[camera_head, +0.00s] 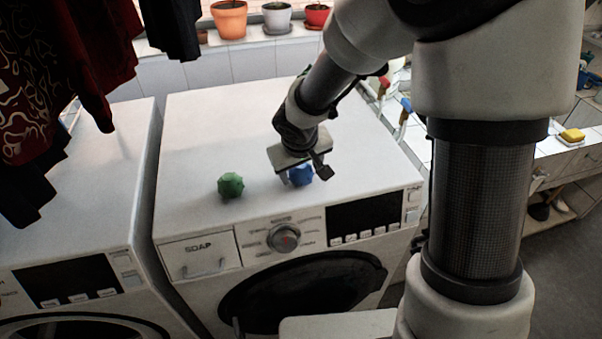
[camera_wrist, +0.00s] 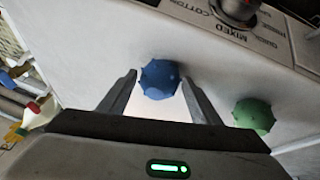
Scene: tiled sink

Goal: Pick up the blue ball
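The blue ball (camera_head: 300,174) is small and knobbly and sits on top of the washing machine (camera_head: 220,120), near its front edge. My gripper (camera_head: 303,176) is above and around it, partly hiding it in the head view. In the wrist view the blue ball (camera_wrist: 159,79) is between the tips of my two open fingers (camera_wrist: 158,85). A gap shows between the ball and each finger, so I see no grip on it. A green knobbly ball (camera_head: 231,185) lies to the left on the same top; in the wrist view it (camera_wrist: 253,115) is outside the right finger.
The control panel with its dial (camera_head: 284,238) is just below the front edge. A second machine (camera_head: 70,200) stands at left. Dark clothes (camera_head: 60,60) hang at upper left. Flowerpots (camera_head: 229,19) line the back sill. The machine top behind the balls is clear.

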